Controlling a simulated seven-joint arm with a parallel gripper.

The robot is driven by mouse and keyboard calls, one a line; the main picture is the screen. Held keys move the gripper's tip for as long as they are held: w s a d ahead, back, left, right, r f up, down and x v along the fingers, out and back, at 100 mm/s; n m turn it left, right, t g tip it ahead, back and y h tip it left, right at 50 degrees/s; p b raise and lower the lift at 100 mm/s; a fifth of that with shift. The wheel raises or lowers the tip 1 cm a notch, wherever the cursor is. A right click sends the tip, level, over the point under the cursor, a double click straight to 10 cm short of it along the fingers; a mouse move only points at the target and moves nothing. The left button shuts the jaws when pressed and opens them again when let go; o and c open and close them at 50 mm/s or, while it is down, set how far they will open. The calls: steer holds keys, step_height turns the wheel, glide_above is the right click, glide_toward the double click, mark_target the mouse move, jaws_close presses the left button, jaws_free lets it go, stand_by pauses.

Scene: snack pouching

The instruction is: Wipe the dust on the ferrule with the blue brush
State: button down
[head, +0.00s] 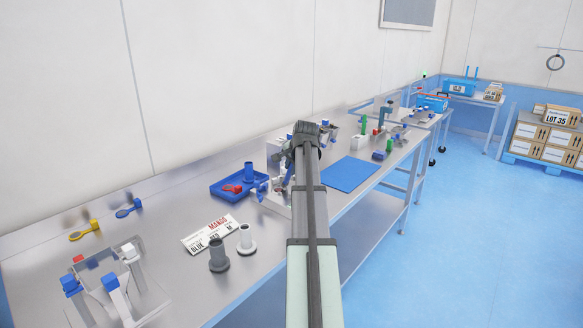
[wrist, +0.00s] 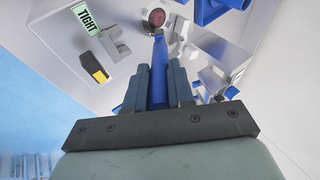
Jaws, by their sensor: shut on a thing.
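My gripper (wrist: 155,88) is shut on the blue brush (wrist: 158,65) in the wrist view, with a dark finger on each side of its blue handle. The brush points up the picture, away from the gripper. Its far end lies at or just short of a round grey-rimmed part with a dark reddish face (wrist: 154,16), which looks like the ferrule. I cannot tell whether the two touch, or whether the red is dust. In the head view my arm covers much of this spot, and the ferrule cannot be made out there.
A blue tray (head: 221,191) with a blue tube and a red piece lies left of my arm. A blue mat (head: 350,173) lies right. A "TIGHT" label (wrist: 87,16) and a black-and-yellow block (wrist: 92,67) are near the brush.

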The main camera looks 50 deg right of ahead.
steer(key=a, duration=0.6)
stand_by(0.6)
steer(key=shift+f, duration=0.1)
steer(key=shift+d, duration=3.2)
steer(key=shift+r, duration=3.05)
